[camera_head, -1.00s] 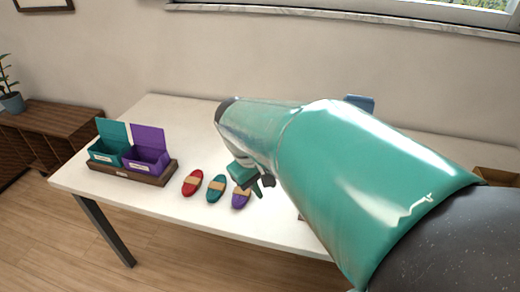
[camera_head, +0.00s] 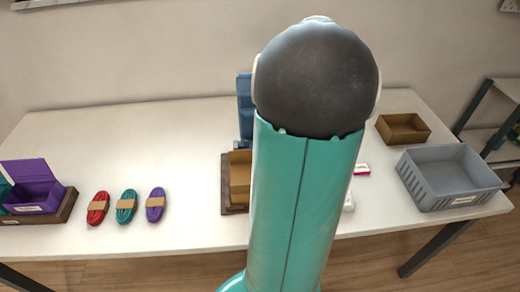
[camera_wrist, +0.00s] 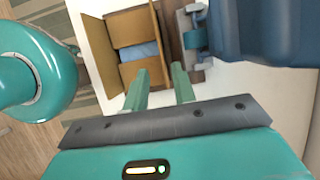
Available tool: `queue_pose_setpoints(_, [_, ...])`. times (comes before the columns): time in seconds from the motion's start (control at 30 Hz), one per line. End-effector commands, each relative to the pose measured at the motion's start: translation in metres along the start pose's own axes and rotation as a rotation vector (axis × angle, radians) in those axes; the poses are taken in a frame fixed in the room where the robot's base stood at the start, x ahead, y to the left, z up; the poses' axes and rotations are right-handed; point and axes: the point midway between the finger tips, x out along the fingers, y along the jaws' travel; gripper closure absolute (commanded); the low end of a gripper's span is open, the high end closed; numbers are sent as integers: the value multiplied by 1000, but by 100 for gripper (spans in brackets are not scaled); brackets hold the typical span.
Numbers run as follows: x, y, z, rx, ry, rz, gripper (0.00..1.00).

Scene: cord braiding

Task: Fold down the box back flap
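The cardboard box (camera_wrist: 102,52) is open at the upper middle of the wrist view, on a dark brown base, with something blue inside. Brown panels stand around its opening; I cannot tell for sure which is the back flap. In the head view only the left part of the box (camera_head: 239,178) shows, the rest being behind my arm. My gripper (camera_wrist: 159,68) is open and empty, its two green fingers apart near the box's lower right in the wrist view. I cannot tell whether a finger touches the box. The gripper is hidden in the head view.
A blue device (camera_head: 244,105) stands behind the box and looms close at right in the wrist view (camera_wrist: 265,30). Red (camera_head: 97,208), teal (camera_head: 126,206) and purple (camera_head: 155,204) cord bundles lie left. A grey crate (camera_head: 447,180) and brown bin (camera_head: 402,129) stand right.

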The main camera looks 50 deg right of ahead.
Motion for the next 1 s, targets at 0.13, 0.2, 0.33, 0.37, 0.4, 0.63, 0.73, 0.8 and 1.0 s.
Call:
queue_pose_setpoints(0.13, [13, 3, 1, 4, -2, 2, 74])
queue_pose_setpoints(0.2, [23, 4, 2, 3, -1, 2, 74])
queue_pose_setpoints(0.33, [49, 5, 2, 2, -1, 4, 74])
queue_pose_setpoints(0.37, [55, 5, 1, 2, -1, 5, 74])
queue_pose_setpoints(0.4, [63, 5, 1, 2, -1, 4, 74])
queue_pose_setpoints(0.63, [106, 4, 0, 3, -1, 4, 74])
queue_pose_setpoints(0.73, [121, 2, -1, 2, 0, 2, 74])
queue_pose_setpoints(0.8, [129, 2, -2, 3, 0, 3, 74])
queue_pose_setpoints(1.0, [137, 0, -2, 1, 1, 0, 74])
